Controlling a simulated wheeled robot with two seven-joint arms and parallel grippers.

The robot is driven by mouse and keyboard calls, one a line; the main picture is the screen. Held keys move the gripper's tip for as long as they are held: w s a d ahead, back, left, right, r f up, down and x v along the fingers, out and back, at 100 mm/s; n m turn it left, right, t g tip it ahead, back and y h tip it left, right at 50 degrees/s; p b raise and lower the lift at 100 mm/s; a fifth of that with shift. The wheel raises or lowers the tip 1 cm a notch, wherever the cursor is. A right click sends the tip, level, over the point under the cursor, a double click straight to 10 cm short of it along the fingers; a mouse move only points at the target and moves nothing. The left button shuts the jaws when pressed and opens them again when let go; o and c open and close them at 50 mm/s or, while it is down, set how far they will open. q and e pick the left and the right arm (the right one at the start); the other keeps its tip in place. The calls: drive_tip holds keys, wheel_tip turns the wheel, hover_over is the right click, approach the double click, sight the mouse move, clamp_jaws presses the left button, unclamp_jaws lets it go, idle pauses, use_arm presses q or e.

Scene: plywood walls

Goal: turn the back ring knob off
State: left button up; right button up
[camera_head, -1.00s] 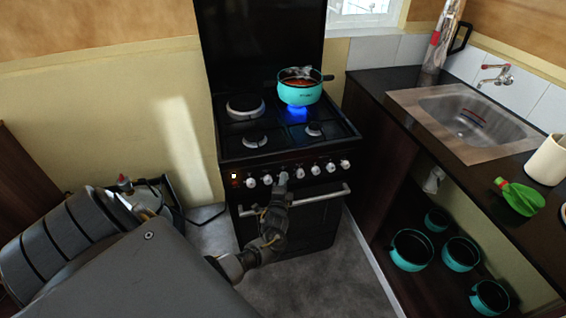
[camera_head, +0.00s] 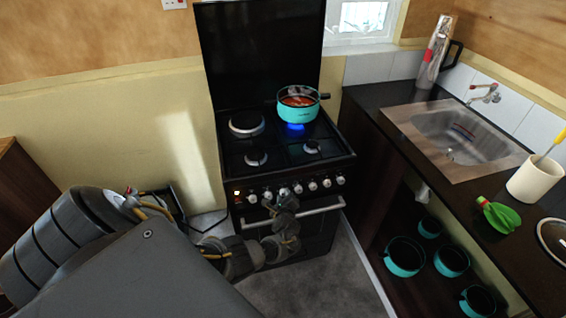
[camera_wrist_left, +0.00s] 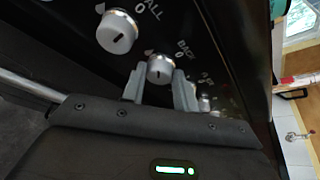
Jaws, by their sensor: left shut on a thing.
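The cooker's front panel has a row of silver knobs. In the left wrist view, the knob with the printed word BACK beside it (camera_wrist_left: 160,69) sits between the fingers of my left gripper (camera_wrist_left: 160,86). The fingers are closed around its sides. Its dark slot mark is visible, with a printed 0 beside it. In the head view my left gripper (camera_head: 284,197) is at the panel, near the middle of the row. A blue flame (camera_head: 295,126) glows on the back right burner, under a teal pot (camera_head: 298,112) of red food. My right gripper is not in view.
An oven handle (camera_head: 320,208) runs below the knobs. A larger knob (camera_wrist_left: 117,32) is beside the held one in the wrist view. A counter with a sink (camera_head: 460,135) stands right, with teal pots (camera_head: 404,258) on a shelf below.

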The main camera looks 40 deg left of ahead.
use_arm(q)
drive_tip(key=shift+w+d+m+g+y+b, duration=0.15)
drive_tip(key=shift+m+g+y+b, duration=0.25)
drive_tip(key=shift+m+g, duration=0.5)
drive_tip(key=shift+w+d+m+g+y+b, duration=0.15)
drive_tip(key=shift+m+g+y+b, duration=0.25)
drive_tip(key=shift+m, duration=0.9)
drive_tip(key=shift+w+m+g+y+b, duration=0.15)
drive_tip(key=shift+m+g+y+b, duration=0.2)
drive_tip(key=shift+m+g, duration=0.6)
drive_tip(key=o, duration=1)
drive_tip(key=shift+c, duration=0.2)
